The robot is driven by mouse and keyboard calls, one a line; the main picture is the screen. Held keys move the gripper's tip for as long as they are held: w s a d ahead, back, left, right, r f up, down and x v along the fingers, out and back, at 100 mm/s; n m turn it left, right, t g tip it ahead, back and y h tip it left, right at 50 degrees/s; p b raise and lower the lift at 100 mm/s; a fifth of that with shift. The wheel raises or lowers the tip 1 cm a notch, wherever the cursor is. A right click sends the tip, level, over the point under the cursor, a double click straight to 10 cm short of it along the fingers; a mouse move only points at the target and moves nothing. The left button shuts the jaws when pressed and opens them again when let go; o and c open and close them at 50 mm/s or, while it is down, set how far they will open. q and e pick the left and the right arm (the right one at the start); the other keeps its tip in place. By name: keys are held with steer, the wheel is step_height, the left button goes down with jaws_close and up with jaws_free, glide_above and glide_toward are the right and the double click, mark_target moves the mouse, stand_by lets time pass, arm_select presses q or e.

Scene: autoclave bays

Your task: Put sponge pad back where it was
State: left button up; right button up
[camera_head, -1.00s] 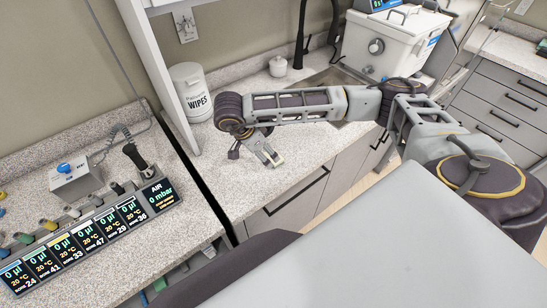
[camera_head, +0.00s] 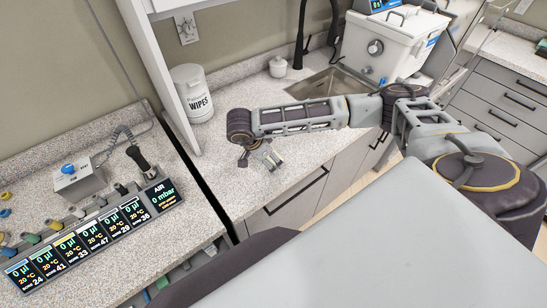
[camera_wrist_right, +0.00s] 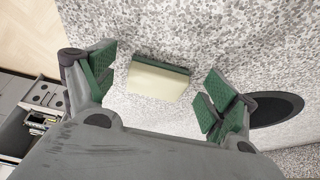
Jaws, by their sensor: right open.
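The sponge pad (camera_wrist_right: 157,80), cream with a dark green layer along one edge, lies on the speckled countertop in the right wrist view. My right gripper (camera_wrist_right: 158,86) is open, with its green-padded fingers on either side of the pad and visible gaps to it. In the head view my right gripper (camera_head: 258,156) is low over the middle counter, and I cannot make out the pad there. My left gripper is not in view.
A dark disc (camera_wrist_right: 275,109) lies beside the gripper.

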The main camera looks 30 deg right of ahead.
stand_by(0.3)
steer(key=c, duration=0.8)
steer(key=shift+r, duration=0.15)
step_height(320, 180, up, 10)
steer(key=b, duration=0.2)
stand_by(0.6)
